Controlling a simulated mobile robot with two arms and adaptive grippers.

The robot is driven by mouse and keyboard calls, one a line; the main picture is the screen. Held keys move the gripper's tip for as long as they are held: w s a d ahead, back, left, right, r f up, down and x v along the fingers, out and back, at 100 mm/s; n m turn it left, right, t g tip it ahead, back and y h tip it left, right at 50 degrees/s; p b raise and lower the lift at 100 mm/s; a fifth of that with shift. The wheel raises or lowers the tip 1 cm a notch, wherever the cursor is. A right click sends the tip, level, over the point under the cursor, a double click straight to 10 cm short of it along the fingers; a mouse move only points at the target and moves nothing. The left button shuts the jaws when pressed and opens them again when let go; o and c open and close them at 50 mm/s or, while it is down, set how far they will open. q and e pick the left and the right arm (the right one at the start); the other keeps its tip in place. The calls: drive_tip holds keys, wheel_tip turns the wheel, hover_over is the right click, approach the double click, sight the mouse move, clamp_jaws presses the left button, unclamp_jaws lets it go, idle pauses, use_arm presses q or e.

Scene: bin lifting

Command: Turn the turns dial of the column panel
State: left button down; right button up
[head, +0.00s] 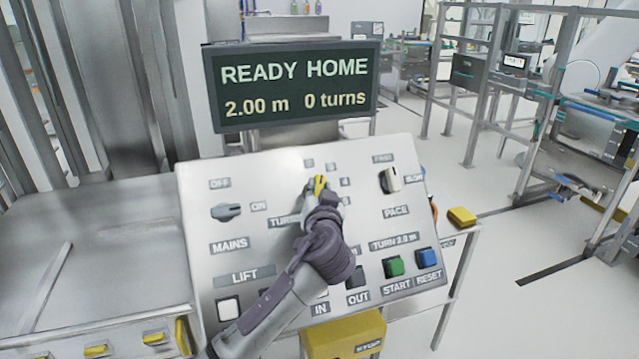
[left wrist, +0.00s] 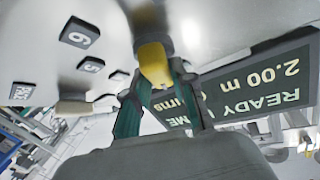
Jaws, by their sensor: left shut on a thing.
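The column panel (head: 270,200) is a tilted light metal board with labelled controls. The turns dial (head: 319,184) is yellow and sits at the upper middle, above a partly covered label that begins "TURN". My left gripper (head: 318,191) reaches up to the dial and is shut on it. In the left wrist view the yellow dial (left wrist: 154,66) sits between the two dark green fingers. Number labels (left wrist: 80,33) stand around it, with 6 and 5 readable. The display (head: 292,86) reads "READY HOME", "2.00 m", "0 turns". My right gripper is out of view.
The mains switch (head: 227,212) is left of the dial and the pace switch (head: 390,180) right. A green start button (head: 394,267) and blue reset button (head: 427,258) are at lower right. A yellow stop box (head: 345,338) is below. My arm covers the panel's lower middle.

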use_arm(q)
drive_tip(key=m+h+p, duration=0.1)
drive_tip(key=m+p, duration=0.1)
drive_tip(key=shift+a+r+m+g+h+p, duration=0.1)
drive_tip(key=shift+r+m+g+h+p, duration=0.2)
drive_tip(key=shift+m+h, duration=0.1)
drive_tip(key=shift+f+m+h+p, duration=0.25)
drive_tip(key=shift+m+h+p, duration=0.25)
drive_tip(key=shift+m+p, duration=0.3)
drive_tip(key=shift+g, duration=0.3)
drive_tip(key=c, duration=1)
unclamp_jaws()
drive_tip(key=shift+o, duration=0.2)
drive_tip(key=s+a+r, duration=0.1)
drive_tip(key=s, duration=1)
drive_tip(key=shift+s+a+r, duration=0.15)
drive_tip(key=shift+s, duration=0.25)
